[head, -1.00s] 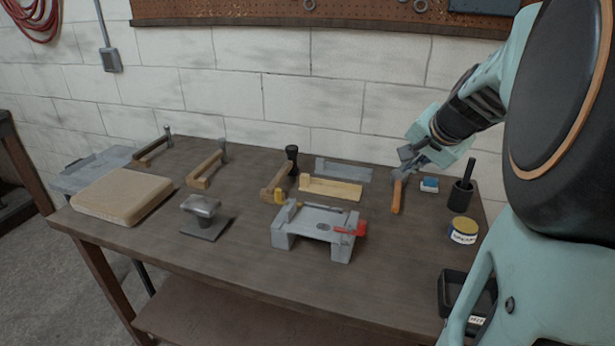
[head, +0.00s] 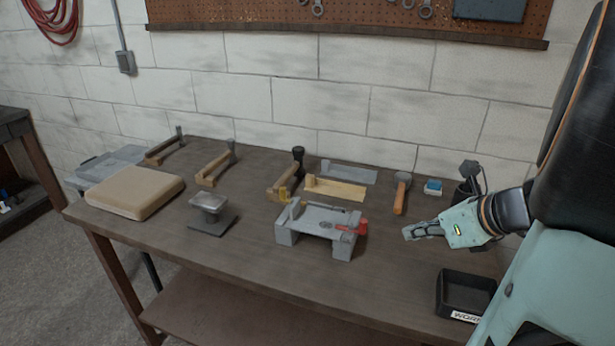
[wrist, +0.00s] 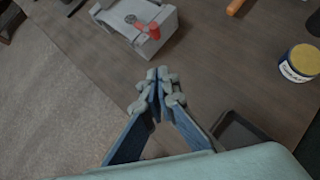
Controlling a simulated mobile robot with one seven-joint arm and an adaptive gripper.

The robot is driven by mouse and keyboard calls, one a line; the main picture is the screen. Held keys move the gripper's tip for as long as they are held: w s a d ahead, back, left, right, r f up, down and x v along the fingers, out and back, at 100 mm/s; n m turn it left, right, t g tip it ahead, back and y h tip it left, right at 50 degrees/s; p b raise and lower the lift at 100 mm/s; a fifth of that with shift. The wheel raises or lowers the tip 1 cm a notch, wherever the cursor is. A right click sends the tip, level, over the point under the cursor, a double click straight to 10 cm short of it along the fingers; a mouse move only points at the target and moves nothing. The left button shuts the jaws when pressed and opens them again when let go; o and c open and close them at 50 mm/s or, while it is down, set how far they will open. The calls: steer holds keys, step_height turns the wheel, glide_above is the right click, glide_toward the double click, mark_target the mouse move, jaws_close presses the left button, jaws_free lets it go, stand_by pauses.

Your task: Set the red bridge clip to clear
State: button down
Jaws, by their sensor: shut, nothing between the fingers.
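The red bridge clip (head: 349,227) is a small red piece at the right end of a grey bridge-shaped block (head: 312,220) on the bench. In the wrist view the red clip (wrist: 147,29) sits on the right end of the grey block (wrist: 125,12), ahead of my fingers. I cannot tell its exact setting. My gripper (head: 408,232) is to the right of the clip, above the bench and apart from it. Its fingertips (wrist: 158,76) are together with nothing between them.
An orange-handled tool (head: 401,193) lies behind my gripper. A black tray (head: 440,301) is at the front right. A yellow-topped tin (wrist: 303,61) stands to the right in the wrist view. A pale yellow wooden piece (head: 337,190) lies behind the block.

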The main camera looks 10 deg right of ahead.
steer(key=b, duration=0.1)
glide_toward(365, 229)
step_height(365, 229, down, 4)
steer(key=w, duration=0.2)
steer(key=shift+w+a+f, duration=0.1)
steer(key=shift+w+a, duration=0.15)
steer(key=shift+w, duration=0.25)
steer(key=shift+w+a+f, duration=0.1)
steer(key=shift+w+a, duration=0.15)
steer(key=shift+w, duration=0.25)
